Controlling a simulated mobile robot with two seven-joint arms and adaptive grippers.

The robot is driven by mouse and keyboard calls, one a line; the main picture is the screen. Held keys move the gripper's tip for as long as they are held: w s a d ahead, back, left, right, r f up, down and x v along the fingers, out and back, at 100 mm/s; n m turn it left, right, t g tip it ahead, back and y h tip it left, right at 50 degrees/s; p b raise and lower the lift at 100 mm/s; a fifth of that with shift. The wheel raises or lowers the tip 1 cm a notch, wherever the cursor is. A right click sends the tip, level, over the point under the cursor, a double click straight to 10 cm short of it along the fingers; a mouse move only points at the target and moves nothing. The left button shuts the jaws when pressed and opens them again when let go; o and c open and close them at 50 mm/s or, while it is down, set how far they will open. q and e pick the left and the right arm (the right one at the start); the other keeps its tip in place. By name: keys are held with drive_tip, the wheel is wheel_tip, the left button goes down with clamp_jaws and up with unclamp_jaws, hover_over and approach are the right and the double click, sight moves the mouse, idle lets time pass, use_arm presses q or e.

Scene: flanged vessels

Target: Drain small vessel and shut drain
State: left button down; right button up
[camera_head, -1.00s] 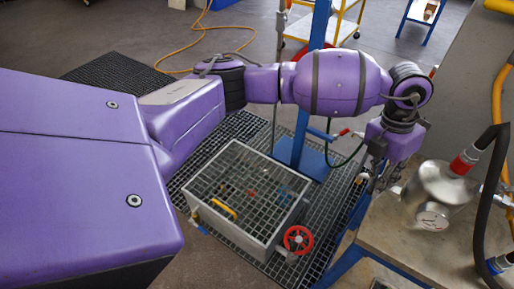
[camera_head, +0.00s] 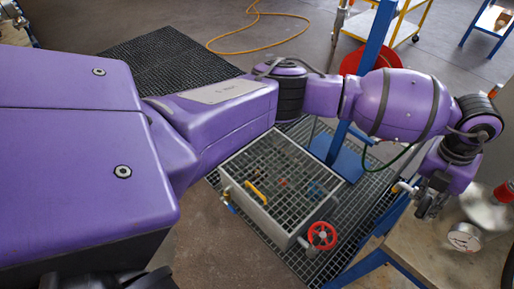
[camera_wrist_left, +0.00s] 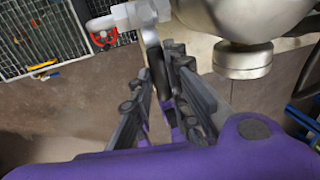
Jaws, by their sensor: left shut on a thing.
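The small vessel (camera_head: 488,212) is a silver metal body with a round gauge (camera_head: 464,237), at the right edge of the head view. Its rounded underside (camera_wrist_left: 243,58) shows at the upper right of the left wrist view. Beside it is a silver valve fitting (camera_wrist_left: 138,14) with a lever that has a black grip (camera_wrist_left: 157,68). My left gripper (camera_head: 427,205) is just left of the vessel, near the table edge. In the wrist view its fingers (camera_wrist_left: 162,75) are closed around the black grip. Whether liquid flows cannot be seen. My right gripper is not in view.
A grated metal basin (camera_head: 228,181) stands on floor grating (camera_head: 345,222) below my left arm. A red handwheel (camera_head: 322,236) is at its near right corner. A blue post (camera_head: 372,50) rises behind it. An orange hose (camera_head: 250,32) lies on the floor behind.

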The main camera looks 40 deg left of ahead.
use_arm(q)
drive_tip(key=c, duration=1.7)
unclamp_jaws()
drive_tip(key=shift+o, duration=0.2)
wheel_tip(320, 180, up, 12)
drive_tip(key=a, duration=0.2)
drive_tip(key=shift+w+a, duration=0.15)
drive_tip(key=shift+f, duration=0.1)
